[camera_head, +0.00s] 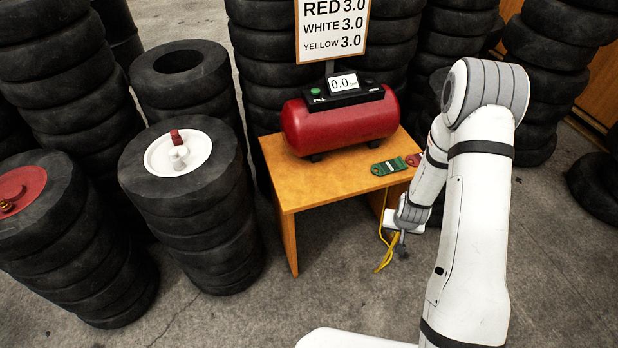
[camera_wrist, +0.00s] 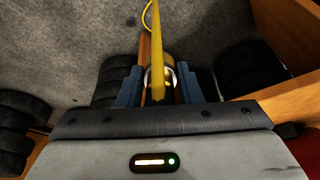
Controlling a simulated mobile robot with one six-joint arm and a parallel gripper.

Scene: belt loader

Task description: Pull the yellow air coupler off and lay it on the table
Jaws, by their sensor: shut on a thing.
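My gripper (camera_wrist: 159,88) is shut on the yellow air coupler (camera_wrist: 168,77), a short round piece with a pale metal ring between the blue fingers. The yellow hose runs from it up the wrist view and partly covers it. In the head view my gripper (camera_head: 401,240) is beside the right front of the table (camera_head: 300,188), below the height of its top. The yellow hose (camera_head: 386,257) hangs there toward the floor. The coupler itself cannot be made out in the head view.
The front of the tabletop is clear. Tyre stacks stand left and behind; one carries a white wheel (camera_head: 160,160) with a red fitting (camera_head: 176,136).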

